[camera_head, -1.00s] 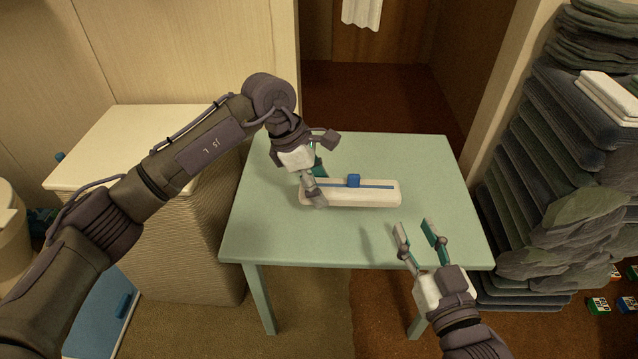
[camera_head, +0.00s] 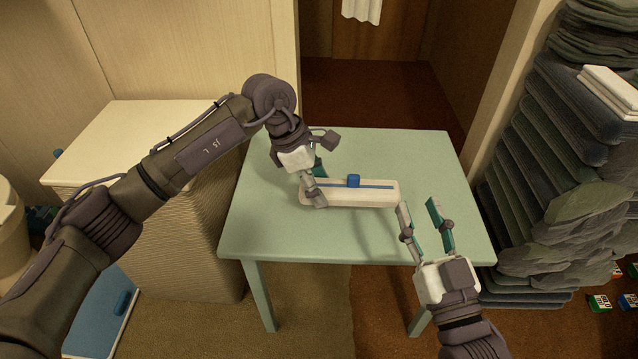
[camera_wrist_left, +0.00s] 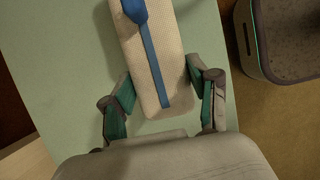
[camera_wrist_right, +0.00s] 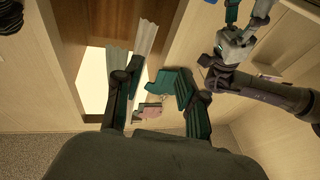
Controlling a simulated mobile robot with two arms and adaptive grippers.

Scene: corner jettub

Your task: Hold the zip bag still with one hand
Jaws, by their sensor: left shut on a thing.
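The zip bag (camera_head: 350,199) is a long cream block-like pouch with a blue zip strip along its top and a blue slider (camera_head: 353,181) near its middle. It lies on the pale green table (camera_head: 270,235). My left gripper (camera_head: 314,188) is shut on the bag's left end. In the left wrist view the bag (camera_wrist_left: 150,60) runs up between the two fingers, with the blue strip along it. My right gripper (camera_head: 419,205) is open and empty above the table's front right part. In the right wrist view its fingers (camera_wrist_right: 155,80) are apart with nothing held.
A white-topped wicker hamper (camera_head: 110,130) stands left of the table. A tall pile of dark folded cloths (camera_head: 545,160) stands at the right. Small coloured boxes (camera_head: 600,303) lie on the floor at lower right. The table's back and right are clear.

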